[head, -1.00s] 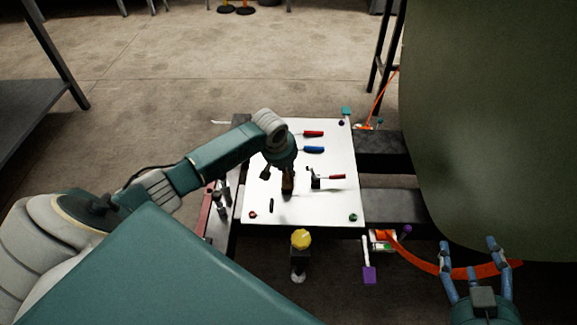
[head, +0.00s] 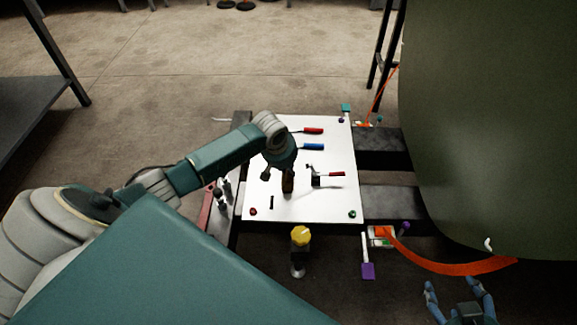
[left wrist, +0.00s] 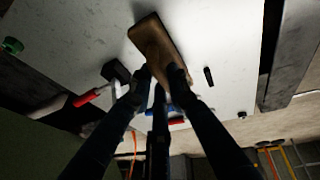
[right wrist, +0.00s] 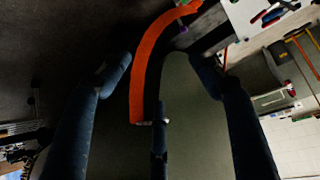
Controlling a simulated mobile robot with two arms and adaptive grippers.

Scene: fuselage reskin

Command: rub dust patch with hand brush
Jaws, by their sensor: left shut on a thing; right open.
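My left gripper (head: 281,174) is shut on a brown wooden block-shaped hand brush (head: 288,182) over the white board (head: 325,210). In the left wrist view the brush (left wrist: 152,40) sits between the fingertips, its broad brown face showing; its bristles cannot be made out. I cannot tell whether it touches the board. My right gripper (head: 454,288) is open and empty below the curved orange strip (head: 450,267), near the lower right. A large olive-green curved skin (head: 490,120) fills the right side. I cannot make out a dust patch in any view.
The board holds a red-handled tool (head: 313,131), a blue-handled tool (head: 313,147) and a red-handled hammer-like tool (head: 335,174). A yellow-topped post (head: 300,236) and a purple-ended tool (head: 367,270) are in front. A dark table (head: 35,90) stands at left; floor between is clear.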

